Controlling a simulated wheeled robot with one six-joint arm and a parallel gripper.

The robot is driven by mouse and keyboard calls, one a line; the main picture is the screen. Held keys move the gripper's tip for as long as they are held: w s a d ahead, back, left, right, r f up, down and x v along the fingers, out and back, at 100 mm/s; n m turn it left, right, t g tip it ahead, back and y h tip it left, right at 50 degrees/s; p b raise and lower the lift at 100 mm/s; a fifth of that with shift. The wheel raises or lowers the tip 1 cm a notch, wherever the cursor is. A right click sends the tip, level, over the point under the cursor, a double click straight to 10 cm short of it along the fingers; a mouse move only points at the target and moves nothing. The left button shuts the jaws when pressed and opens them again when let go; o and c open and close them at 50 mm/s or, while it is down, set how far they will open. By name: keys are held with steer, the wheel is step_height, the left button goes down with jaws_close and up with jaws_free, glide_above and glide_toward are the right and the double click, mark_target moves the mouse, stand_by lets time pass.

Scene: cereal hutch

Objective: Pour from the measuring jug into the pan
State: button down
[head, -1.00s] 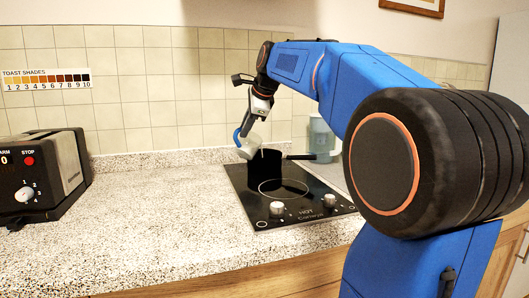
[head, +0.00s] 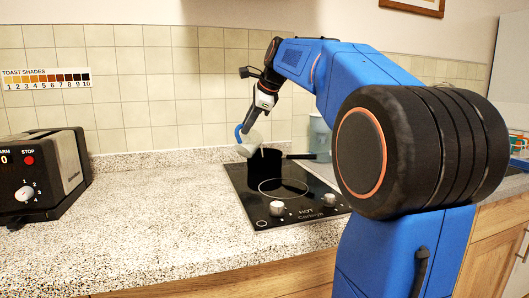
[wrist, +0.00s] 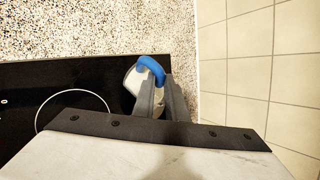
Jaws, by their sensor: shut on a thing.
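The measuring jug (head: 250,147) is pale and translucent with a blue handle. My gripper (head: 245,130) is shut on it and holds it tilted, at the left upper edge of the pan. In the wrist view my gripper (wrist: 161,103) has its fingers at the blue handle, and the jug (wrist: 131,82) is partly hidden behind them. The black pan (head: 264,164) stands upright at the back of the hob, its handle pointing right. A small pale streak shows at the pan's rim; I cannot tell whether it is flowing contents. The contents of both are hidden.
The black hob (head: 246,196) has an empty front ring and two knobs. A blue-grey container (head: 319,138) stands behind, right of the pan. A toaster (head: 41,176) is at the far left. The speckled counter (head: 150,200) between is clear. The tiled wall is close behind.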

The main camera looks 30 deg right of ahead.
steer(key=shift+w+d+r+m+y+p, duration=0.15)
steer(key=shift+d+r+m+y+p, duration=0.15)
steer(key=shift+d+r+y, duration=0.25)
stand_by(0.4)
steer(key=shift+w+d+r+m+g+y, duration=0.2)
steer(key=shift+d+r+y, duration=0.1)
steer(key=shift+d+y, duration=0.25)
steer(key=shift+w+d+r+m+g+y, duration=0.2)
steer(key=shift+d+r+y, duration=0.1)
steer(key=shift+d+y, duration=0.25)
stand_by(0.9)
steer(key=shift+d, duration=0.35)
steer(key=shift+w+d+r+y, duration=0.1)
steer(key=shift+w+d+y, duration=0.05)
steer(key=shift+d+y, duration=0.1)
